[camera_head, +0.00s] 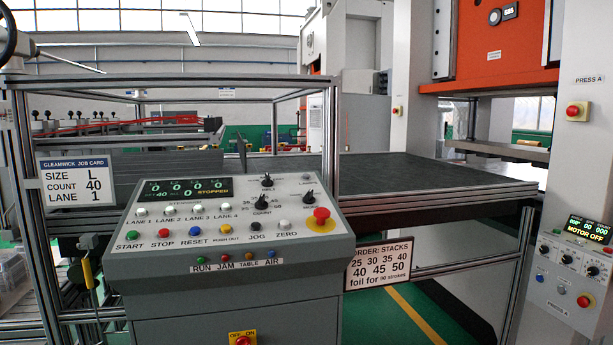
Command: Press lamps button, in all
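The grey sloped control console (150,265) stands in front of me, left of the middle. A small pale button (307,176) sits at the top right of its panel, with the word LAMPS printed just below. It is small in this view, and I cannot tell whether it is pressed or lit. Nothing covers it. Neither of my grippers shows in the head view.
Close to the lamps button are a black SIZE knob (267,182), a black knob (308,198) and a red mushroom button (321,214). Rows of coloured buttons, with START (131,235) at the left, line the panel. A metal post (331,150) rises behind the console's right side.

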